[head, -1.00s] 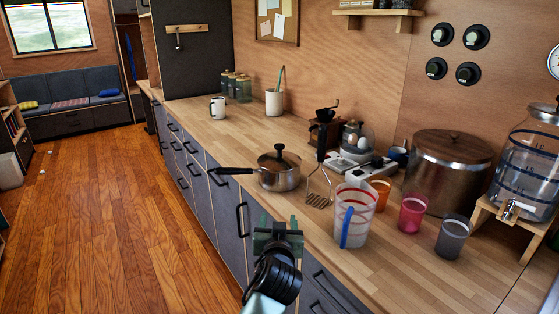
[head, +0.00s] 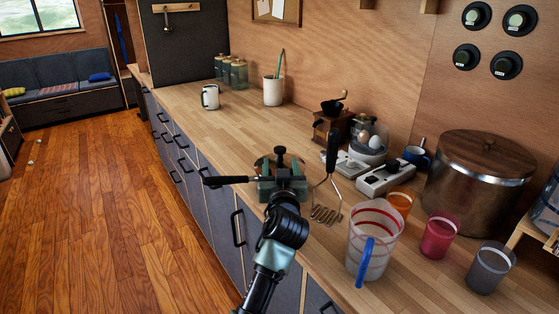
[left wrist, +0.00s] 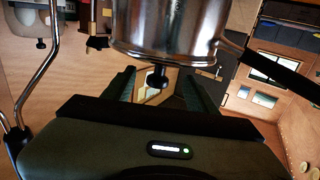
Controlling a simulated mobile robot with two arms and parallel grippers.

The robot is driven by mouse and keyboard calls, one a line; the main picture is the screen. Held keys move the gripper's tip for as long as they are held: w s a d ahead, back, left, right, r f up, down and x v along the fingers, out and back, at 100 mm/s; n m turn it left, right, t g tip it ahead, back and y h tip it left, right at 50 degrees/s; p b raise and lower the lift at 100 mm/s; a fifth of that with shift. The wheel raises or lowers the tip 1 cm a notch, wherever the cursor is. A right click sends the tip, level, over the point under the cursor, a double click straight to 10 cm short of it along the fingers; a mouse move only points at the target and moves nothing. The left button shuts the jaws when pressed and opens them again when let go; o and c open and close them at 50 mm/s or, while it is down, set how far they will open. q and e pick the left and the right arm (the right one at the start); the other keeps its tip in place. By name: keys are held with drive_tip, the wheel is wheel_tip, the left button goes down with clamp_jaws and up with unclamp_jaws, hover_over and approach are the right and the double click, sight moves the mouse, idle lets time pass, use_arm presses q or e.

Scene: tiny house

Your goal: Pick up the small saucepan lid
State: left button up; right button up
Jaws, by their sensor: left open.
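The small saucepan lid with its dark knob (head: 280,151) sits on the steel saucepan on the counter. In the head view my left gripper (head: 281,168) is in front of the pan and hides most of it; the pan's dark handle (head: 226,180) sticks out to the left. The left wrist view appears upside down: the saucepan (left wrist: 165,32) is at the top, and the lid knob (left wrist: 159,78) hangs between the open fingers of my left gripper (left wrist: 163,88). I cannot tell whether the fingers touch it. My right gripper is not in view.
A potato masher (head: 330,175) stands just right of the pan. The counter (head: 215,125) is clear behind and left of the pan.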

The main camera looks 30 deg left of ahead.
sight(280, 155)
use_arm(q)
drive_tip(key=shift+w+a+r+p, duration=0.25)
drive_tip(key=shift+w+a+r, duration=0.15)
drive_tip(key=shift+w, duration=0.15)
drive_tip(key=shift+w+a+r+p, duration=0.25)
drive_tip(key=shift+w+a, duration=0.1)
drive_tip(key=shift+w, duration=0.15)
drive_tip(key=shift+f+x, duration=0.2)
drive_tip(key=shift+x, duration=1)
drive_tip(key=shift+w+a+f, duration=0.1)
drive_tip(key=shift+w+a, duration=0.1)
drive_tip(key=shift+w, duration=0.15)
drive_tip(key=c, duration=1)
clamp_jaws()
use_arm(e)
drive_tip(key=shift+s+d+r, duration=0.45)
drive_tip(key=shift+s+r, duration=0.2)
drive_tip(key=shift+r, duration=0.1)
